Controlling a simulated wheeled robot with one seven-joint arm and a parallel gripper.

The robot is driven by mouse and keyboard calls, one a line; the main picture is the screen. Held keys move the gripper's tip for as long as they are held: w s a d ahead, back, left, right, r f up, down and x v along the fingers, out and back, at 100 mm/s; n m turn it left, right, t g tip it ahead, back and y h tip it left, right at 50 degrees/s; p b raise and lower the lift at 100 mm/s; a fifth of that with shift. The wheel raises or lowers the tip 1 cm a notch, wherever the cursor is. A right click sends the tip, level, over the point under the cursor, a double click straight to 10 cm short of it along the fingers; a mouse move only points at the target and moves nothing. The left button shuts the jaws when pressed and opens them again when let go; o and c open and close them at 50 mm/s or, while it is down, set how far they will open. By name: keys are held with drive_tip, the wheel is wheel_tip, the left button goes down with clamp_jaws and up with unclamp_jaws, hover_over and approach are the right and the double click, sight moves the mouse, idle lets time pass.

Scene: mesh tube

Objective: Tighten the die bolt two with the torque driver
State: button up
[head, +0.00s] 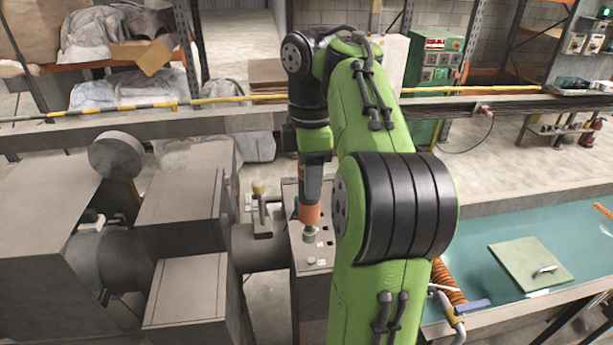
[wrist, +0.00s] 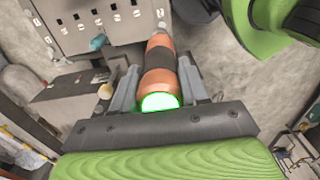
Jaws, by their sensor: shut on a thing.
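My gripper (head: 311,185) points down over the grey die block (head: 313,284). In the wrist view its two grey fingers (wrist: 158,84) are shut on the torque driver (wrist: 159,57), which is orange with a black band and a green lit end cap. In the head view the driver's orange body (head: 309,213) is upright, and its lower end is close above or at the top of the die block. Small labels and bolt heads mark the block's face (wrist: 75,22) in the wrist view. Die bolt two is not clear, and contact with any bolt cannot be told.
Grey machine housings (head: 185,210) fill the left. A yellow-topped knob (head: 258,188) stands left of the die block. On the right, a teal bench (head: 485,225) holds a beige plate (head: 531,262) with a handle. An orange coiled hose (head: 447,284) hangs near its edge. A rail crosses behind.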

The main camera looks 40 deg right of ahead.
sight(313, 211)
drive_tip(key=shift+s+f, duration=0.6)
drive_tip(key=shift+s, duration=0.25)
drive_tip(key=f+b, duration=0.1)
drive_tip(key=f, duration=0.1)
drive_tip(key=w+f+b, duration=0.1)
drive_tip(key=f+b, duration=0.1)
drive_tip(key=shift+f+b, duration=0.1)
drive_tip(key=shift+b, duration=0.2)
drive_tip(key=shift+s+f+b, duration=0.2)
drive_tip(key=shift+f+b, duration=0.2)
drive_tip(key=shift+b, duration=0.05)
drive_tip(key=shift+f, duration=0.1)
drive_tip(key=shift+w, duration=0.1)
drive_tip(key=shift+f+b, duration=0.4)
drive_tip(key=shift+f, duration=0.4)
idle(1.6)
drive_tip(key=shift+r, duration=0.15)
idle(0.4)
